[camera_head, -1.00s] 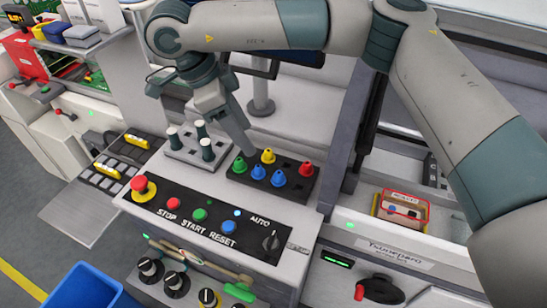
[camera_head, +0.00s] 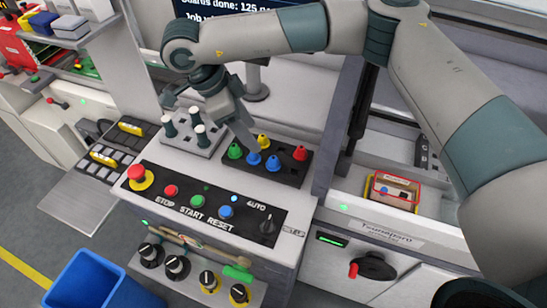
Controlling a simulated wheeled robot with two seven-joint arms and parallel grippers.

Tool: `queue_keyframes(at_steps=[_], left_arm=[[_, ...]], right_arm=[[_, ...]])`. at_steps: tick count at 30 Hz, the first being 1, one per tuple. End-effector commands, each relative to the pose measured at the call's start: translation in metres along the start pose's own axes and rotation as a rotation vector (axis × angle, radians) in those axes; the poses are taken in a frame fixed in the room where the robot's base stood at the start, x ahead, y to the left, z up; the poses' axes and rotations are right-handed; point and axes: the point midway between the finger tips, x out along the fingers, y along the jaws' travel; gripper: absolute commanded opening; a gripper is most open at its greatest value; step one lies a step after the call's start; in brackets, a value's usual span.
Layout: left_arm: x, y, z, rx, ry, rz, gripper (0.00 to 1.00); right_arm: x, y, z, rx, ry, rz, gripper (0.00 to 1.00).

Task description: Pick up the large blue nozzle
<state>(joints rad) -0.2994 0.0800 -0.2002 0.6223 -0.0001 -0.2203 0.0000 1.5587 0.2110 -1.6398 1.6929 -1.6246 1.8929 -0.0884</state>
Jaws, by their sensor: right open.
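A dark nozzle tray (camera_head: 283,176) on the machine's top holds several coloured nozzles. Two blue ones stand side by side in its front row: the left blue nozzle (camera_head: 253,160) and the right blue nozzle (camera_head: 272,163). Their sizes look close, so I cannot tell which is the large one. My right gripper (camera_head: 248,143) reaches down from the back left, open. Its tips are close above or behind the left blue nozzle; contact cannot be told. My left gripper is out of view.
The tray also holds a green nozzle (camera_head: 235,151), a yellow nozzle (camera_head: 262,140) and a red nozzle (camera_head: 300,153). A grey block with dark posts (camera_head: 186,143) stands to the left. The button panel (camera_head: 180,206) lies in front. A blue bin (camera_head: 98,285) is at lower left.

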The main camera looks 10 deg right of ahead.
Motion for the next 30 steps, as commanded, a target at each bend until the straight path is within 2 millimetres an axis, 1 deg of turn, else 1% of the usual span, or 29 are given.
queue_keyframes(at_steps=[1, 6, 9, 12, 16, 25, 30], left_arm=[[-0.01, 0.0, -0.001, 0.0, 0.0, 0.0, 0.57], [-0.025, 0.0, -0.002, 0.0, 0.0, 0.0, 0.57], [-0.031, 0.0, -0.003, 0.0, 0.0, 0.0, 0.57], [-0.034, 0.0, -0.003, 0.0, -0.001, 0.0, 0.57], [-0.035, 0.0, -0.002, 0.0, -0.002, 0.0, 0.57], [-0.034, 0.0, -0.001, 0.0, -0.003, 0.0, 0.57], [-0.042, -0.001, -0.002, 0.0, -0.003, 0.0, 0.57]], right_arm=[[0.006, 0.0, -0.003, 0.001, 0.001, 0.004, 0.53], [0.036, 0.001, -0.002, 0.0, 0.002, 0.004, 0.53], [0.051, 0.001, -0.002, 0.0, 0.001, 0.003, 0.53], [0.061, 0.0, -0.001, 0.001, 0.0, 0.001, 0.53], [0.067, 0.0, -0.001, 0.0, -0.001, 0.0, 0.53], [0.067, 0.0, 0.0, 0.0, 0.0, 0.0, 0.53], [0.071, 0.002, -0.003, 0.0, 0.001, 0.001, 0.53]])
